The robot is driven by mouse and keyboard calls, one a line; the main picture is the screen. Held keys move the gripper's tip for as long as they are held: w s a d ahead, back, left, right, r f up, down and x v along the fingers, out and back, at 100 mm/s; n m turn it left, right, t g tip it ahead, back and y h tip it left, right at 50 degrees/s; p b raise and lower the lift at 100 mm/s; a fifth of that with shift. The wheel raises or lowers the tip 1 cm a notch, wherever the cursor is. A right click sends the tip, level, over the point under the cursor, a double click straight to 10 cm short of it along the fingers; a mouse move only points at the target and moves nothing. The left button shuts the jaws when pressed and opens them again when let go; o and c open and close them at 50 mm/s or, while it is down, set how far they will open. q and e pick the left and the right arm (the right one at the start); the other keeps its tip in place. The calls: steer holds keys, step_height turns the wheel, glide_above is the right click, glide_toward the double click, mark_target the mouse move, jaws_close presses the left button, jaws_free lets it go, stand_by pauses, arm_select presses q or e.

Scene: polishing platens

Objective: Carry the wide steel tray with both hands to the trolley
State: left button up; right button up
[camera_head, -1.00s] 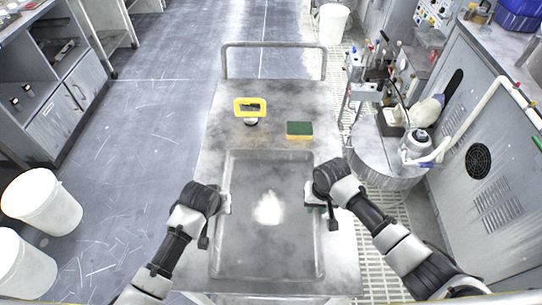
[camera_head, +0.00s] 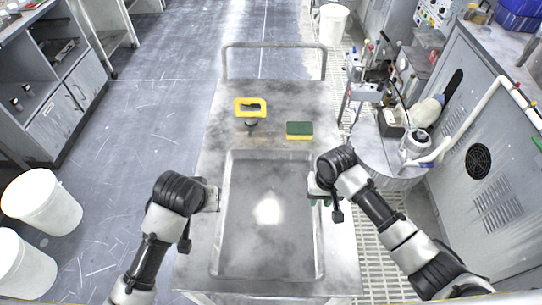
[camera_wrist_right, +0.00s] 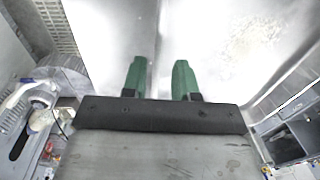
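The wide steel tray (camera_head: 240,255) is a shallow grey rectangle with a raised rim. It lies flat on the near half of the steel trolley (camera_head: 285,100) top. My left gripper (camera_head: 214,198) is just outside the tray's left rim; its fingers are too small to tell open or shut. My right gripper (camera_head: 318,194) is at the tray's right rim. In the right wrist view, its two green fingers (camera_wrist_right: 158,80) stand apart with nothing clamped between them, over bare steel. Whether they touch the rim is unclear.
The trolley's push bar (camera_head: 274,45) is at the far end. A machine bench (camera_head: 390,155) stands close on the right. White bins (camera_head: 42,200) stand at left; the floor between is clear.

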step_height(320, 180, up, 7)
steer(key=shift+d+r, duration=0.2)
steer(key=shift+d, duration=0.1)
stand_by(0.5)
